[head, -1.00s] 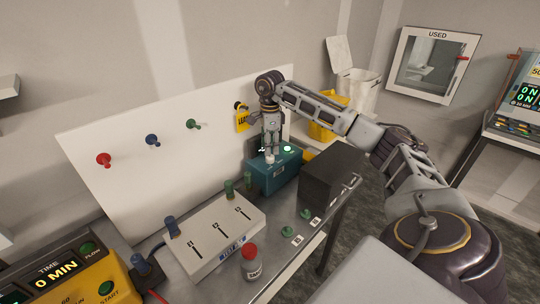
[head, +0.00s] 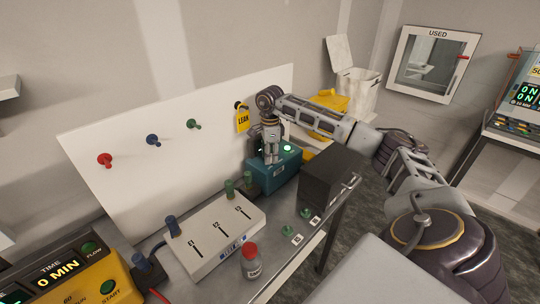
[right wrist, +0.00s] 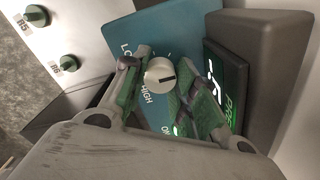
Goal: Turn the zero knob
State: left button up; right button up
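A teal box (head: 284,172) with a small green light stands at the back of the bench. In the right wrist view its teal face (right wrist: 180,35) carries a round white knob (right wrist: 159,76) with a dark pointer line and the words LOW and HIGH. I cannot read a zero label. My right gripper (head: 271,158) points down over the box, and its fingers hide the knob in the head view. In the right wrist view the right gripper (right wrist: 168,70) is open, one finger on each side of the knob; contact is unclear. My left gripper is not in view.
A dark box (head: 325,178) stands right of the teal box. A white panel with slots (head: 210,232), a red-capped bottle (head: 250,262) and a yellow timer (head: 85,275) are nearer. A white board (head: 190,165) with coloured pegs and a yellow LEAK tag (head: 242,118) rises behind.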

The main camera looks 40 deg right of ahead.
jog(key=shift+c, duration=1.4)
jog(key=shift+m, duration=0.5)
jog(key=shift+m+p, duration=0.3)
jog(key=shift+m, duration=2.1)
jog(key=o, duration=0.8)
jog(key=shift+n, duration=0.3)
